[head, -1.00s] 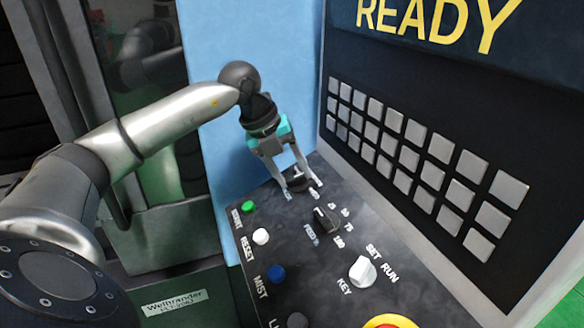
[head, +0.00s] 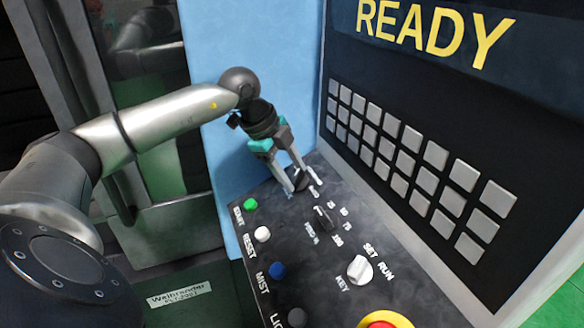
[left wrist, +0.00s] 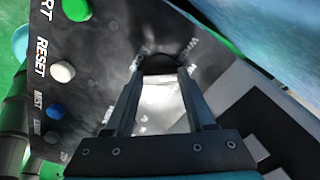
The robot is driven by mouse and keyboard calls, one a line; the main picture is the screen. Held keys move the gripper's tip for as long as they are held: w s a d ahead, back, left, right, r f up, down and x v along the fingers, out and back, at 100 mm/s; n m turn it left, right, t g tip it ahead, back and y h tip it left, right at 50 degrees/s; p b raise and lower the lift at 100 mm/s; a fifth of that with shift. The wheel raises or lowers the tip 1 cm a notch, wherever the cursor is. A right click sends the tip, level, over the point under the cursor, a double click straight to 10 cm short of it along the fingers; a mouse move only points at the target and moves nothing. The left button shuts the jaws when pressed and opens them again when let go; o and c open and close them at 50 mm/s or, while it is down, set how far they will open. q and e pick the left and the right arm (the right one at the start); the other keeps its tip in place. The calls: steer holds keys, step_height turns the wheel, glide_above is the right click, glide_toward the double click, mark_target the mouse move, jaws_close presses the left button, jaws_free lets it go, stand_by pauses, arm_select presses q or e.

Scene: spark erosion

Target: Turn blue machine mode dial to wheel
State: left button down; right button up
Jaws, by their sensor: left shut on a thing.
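The blue machine's mode dial (head: 300,181) is a dark knob at the far end of the black control panel (head: 330,275). My left gripper (head: 303,187) reaches down to it, one finger on each side, shut on the dial. In the left wrist view, the dial's dark round top (left wrist: 163,64) shows between the fingertips of the left gripper (left wrist: 162,75). White lettering is around the dial; one label at the upper right starts like "WHEEL". The fingers hide part of the dial, and I cannot read where its pointer stands. My right gripper is not in view.
A feed dial (head: 323,217), a white key switch (head: 360,269) and a red emergency button (head: 386,320) sit nearer on the panel. Green (head: 250,204), white (head: 263,234) and blue (head: 277,270) buttons line its left edge. A keypad (head: 410,160) and "READY" screen (head: 435,30) stand at right.

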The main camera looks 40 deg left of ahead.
arm_select(q)
steer(key=n+p, duration=0.1)
steer(key=n, duration=0.4)
steer(key=shift+n, duration=0.4)
stand_by(0.4)
steer(key=shift+c, duration=1.2)
jaws_free()
steer(key=shift+s+r, duration=0.1)
steer(key=b+v, duration=0.1)
steer(key=v, duration=1.4)
steer(key=shift+d+r, duration=0.1)
steer(key=shift+r, duration=0.05)
